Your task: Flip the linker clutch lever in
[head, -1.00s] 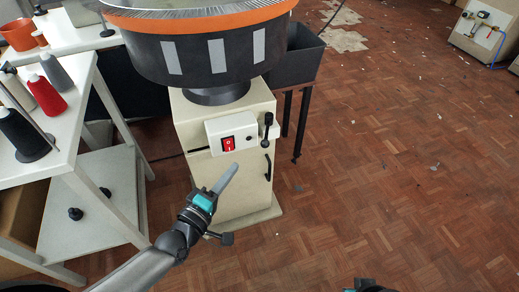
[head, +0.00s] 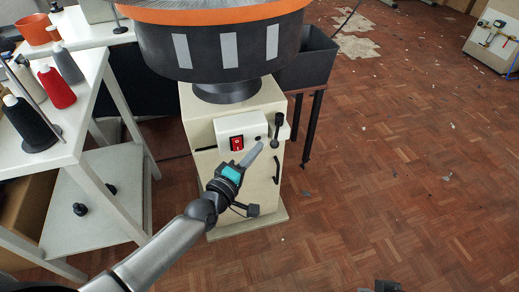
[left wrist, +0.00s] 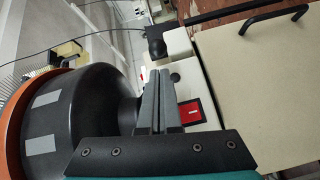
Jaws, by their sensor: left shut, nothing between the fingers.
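The linker (head: 225,45) is a big round dark machine with an orange rim, on a cream pedestal (head: 232,185). A white control box on its front carries a red switch (head: 236,143). The black clutch lever (head: 278,130) is at the box's right end, standing nearly upright with its knob up. It also shows in the left wrist view (left wrist: 155,45), beyond the fingertips. My left gripper (head: 259,147) is shut and empty in front of the box, its tips just left of the lever and apparently apart from it. A bit of my right gripper (head: 385,286) shows at the bottom edge.
A black handle (head: 277,168) is on the pedestal below the lever. A dark bin (head: 308,60) on legs stands behind at the right. A white table (head: 75,125) with thread cones is at the left. The parquet floor at the right is mostly clear.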

